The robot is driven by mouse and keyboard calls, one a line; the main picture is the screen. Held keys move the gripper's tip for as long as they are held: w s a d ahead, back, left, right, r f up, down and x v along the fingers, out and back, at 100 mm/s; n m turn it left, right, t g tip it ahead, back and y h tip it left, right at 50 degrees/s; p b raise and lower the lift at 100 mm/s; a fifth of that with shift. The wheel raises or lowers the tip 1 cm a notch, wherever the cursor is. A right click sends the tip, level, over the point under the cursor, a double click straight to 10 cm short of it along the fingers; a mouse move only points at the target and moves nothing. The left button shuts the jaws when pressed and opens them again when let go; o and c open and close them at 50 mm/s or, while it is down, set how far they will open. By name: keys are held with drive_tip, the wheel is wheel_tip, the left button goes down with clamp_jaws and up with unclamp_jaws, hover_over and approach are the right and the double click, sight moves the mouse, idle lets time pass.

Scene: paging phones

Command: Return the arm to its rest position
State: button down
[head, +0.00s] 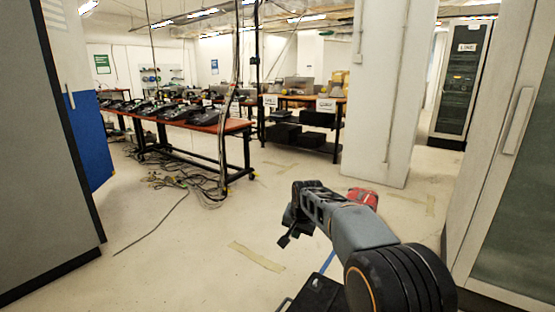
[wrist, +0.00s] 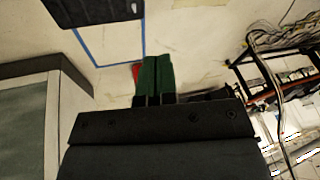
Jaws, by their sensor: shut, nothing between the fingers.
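My arm reaches out from the lower right in the head view, with its dark end (head: 287,238) hanging over open floor. In the wrist view my gripper (wrist: 156,58) shows two green fingers pressed together, shut with nothing between them. It is apart from the table and the cabinets. The fingertips are not clear in the head view.
A red-topped table (head: 205,126) with several dark phones stands at the left, loose cables (head: 185,182) on the floor below. A grey cabinet (head: 40,150) is at the left, another cabinet (head: 515,190) close at the right. A white pillar (head: 388,100) stands behind my arm. The middle floor is clear.

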drive_tip(key=s+d+r+n+p, duration=0.1)
drive_tip(key=s+d+r+p, duration=0.2)
drive_tip(key=s+r+p, duration=0.35)
drive_tip(key=s+d+r+n+p, duration=0.1)
drive_tip(key=s+d+r+p, duration=0.25)
drive_tip(key=s+r, duration=0.5)
drive_tip(key=s+d+r+n+p, duration=0.1)
drive_tip(key=s+d+p, duration=0.1)
drive_tip(key=s, duration=0.5)
drive_tip(key=s+d+r+n+h+p, duration=0.1)
drive_tip(key=s+d+r+p, duration=0.1)
drive_tip(key=s+p, duration=0.3)
drive_tip(key=s, duration=0.3)
drive_tip(key=shift+s, duration=0.1)
